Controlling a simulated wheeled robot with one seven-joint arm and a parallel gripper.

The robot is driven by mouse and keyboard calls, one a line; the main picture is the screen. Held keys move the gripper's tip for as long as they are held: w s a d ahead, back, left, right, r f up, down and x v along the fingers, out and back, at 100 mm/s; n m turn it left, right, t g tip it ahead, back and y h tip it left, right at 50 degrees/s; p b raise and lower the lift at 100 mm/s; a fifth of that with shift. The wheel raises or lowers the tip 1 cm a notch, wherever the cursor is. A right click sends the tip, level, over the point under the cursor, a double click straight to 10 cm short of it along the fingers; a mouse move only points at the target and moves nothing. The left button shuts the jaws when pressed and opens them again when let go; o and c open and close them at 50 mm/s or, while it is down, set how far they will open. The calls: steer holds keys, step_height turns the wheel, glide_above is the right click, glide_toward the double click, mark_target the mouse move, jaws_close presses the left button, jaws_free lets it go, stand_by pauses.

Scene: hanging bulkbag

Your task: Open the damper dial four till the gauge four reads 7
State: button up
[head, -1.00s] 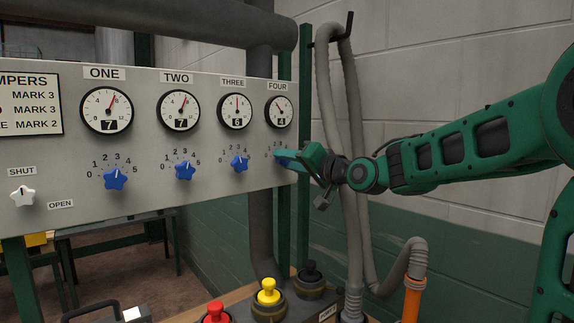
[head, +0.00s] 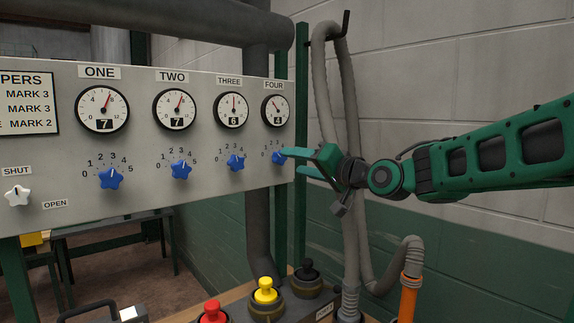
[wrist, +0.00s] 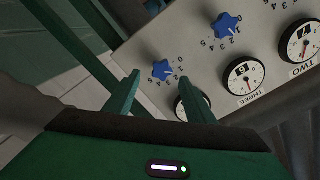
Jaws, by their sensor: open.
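Dial four (head: 277,157) is a small blue star-shaped knob at the right end of the grey panel. In the head view a finger partly covers it. Gauge four (head: 275,111) above it shows 4 in its window. My gripper (head: 291,162) is open, just right of and in front of dial four, with a gap from the panel at its lower finger. Gauge four (wrist: 180,108) is largely hidden behind a finger there.
Dials one (head: 111,178), two (head: 181,170) and three (head: 236,162) line the panel to the left, their gauges showing 7, 7 and 6. A white shut/open knob (head: 17,194) sits far left. Grey hoses (head: 350,130) hang behind my gripper.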

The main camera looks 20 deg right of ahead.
steer(key=v, duration=0.5)
steer(key=shift+s+d, duration=0.1)
steer(key=shift+d, duration=0.05)
steer(key=shift+f, duration=0.1)
